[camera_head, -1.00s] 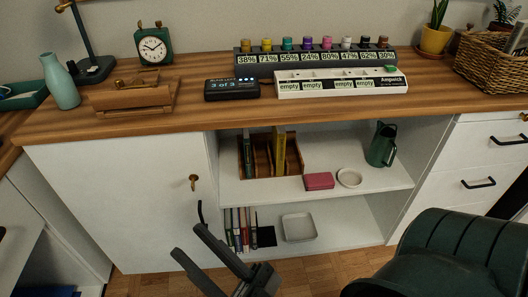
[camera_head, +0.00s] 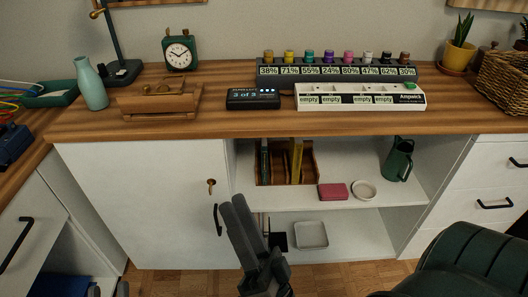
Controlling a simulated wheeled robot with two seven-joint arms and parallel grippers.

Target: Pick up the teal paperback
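A slim teal-green book (camera_head: 265,160) stands upright at the left end of the wooden book rack (camera_head: 308,165) on the upper shelf of the open cabinet. It seems to be the teal paperback. A yellow book (camera_head: 296,161) stands further right in the rack. One gripper (camera_head: 233,202), seemingly my right, reaches up from the bottom centre, in front of the lower shelf. Its two dark fingers look close together, seen partly edge-on, so its opening is unclear. No held object shows. My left gripper is not visible.
A pink box (camera_head: 333,191), a white dish (camera_head: 364,190) and a green pitcher (camera_head: 398,160) share the upper shelf. A grey tray (camera_head: 311,235) is on the lower shelf. A dark green chair (camera_head: 470,262) blocks the lower right. The white cabinet door (camera_head: 140,200) is left.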

